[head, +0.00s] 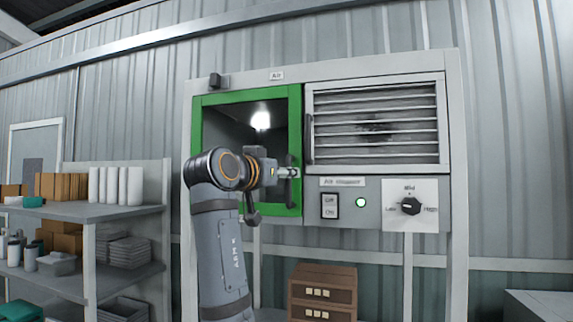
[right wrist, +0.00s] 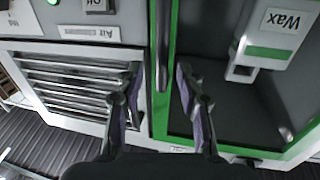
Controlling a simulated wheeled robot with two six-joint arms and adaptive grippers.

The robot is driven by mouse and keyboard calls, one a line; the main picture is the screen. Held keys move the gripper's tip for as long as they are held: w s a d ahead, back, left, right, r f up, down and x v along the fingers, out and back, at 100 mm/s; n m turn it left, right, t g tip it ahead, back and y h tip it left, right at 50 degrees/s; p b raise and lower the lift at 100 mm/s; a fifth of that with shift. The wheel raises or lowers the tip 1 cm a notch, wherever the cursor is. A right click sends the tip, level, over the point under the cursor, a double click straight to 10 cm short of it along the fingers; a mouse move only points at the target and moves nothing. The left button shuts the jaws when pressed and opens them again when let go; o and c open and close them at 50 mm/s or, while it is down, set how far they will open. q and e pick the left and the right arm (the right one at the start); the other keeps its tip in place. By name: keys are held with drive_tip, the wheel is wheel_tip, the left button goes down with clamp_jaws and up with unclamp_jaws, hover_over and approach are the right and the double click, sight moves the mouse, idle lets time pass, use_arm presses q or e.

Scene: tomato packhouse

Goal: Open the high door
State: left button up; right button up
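The high door is a green frame (head: 246,98) at the upper left of a grey wall cabinet; a dark interior with a bright light spot shows inside it. My right gripper (head: 291,172) is at the door's right edge, partly hidden by its own arm. In the right wrist view the green frame (right wrist: 173,30) runs up the middle, with a dark vertical handle bar (right wrist: 162,50) beside it. My right gripper's fingers (right wrist: 160,85) are apart, one on each side of the bar in the picture. I cannot tell whether they touch it. My left gripper is not in view.
A louvred panel (head: 375,122) is right of the door. Below it are an on/off switch (head: 330,206), a green lamp (head: 361,203) and a rotary knob (head: 411,206). A stocked shelf (head: 122,210) stands left; brown drawers (head: 322,290) are below. A wax dispenser (right wrist: 262,45) shows behind the frame.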

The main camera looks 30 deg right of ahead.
drive_tip(key=shift+x, duration=1.15)
drive_tip(key=shift+w+a, duration=0.1)
drive_tip(key=shift+c, duration=0.4)
clamp_jaws()
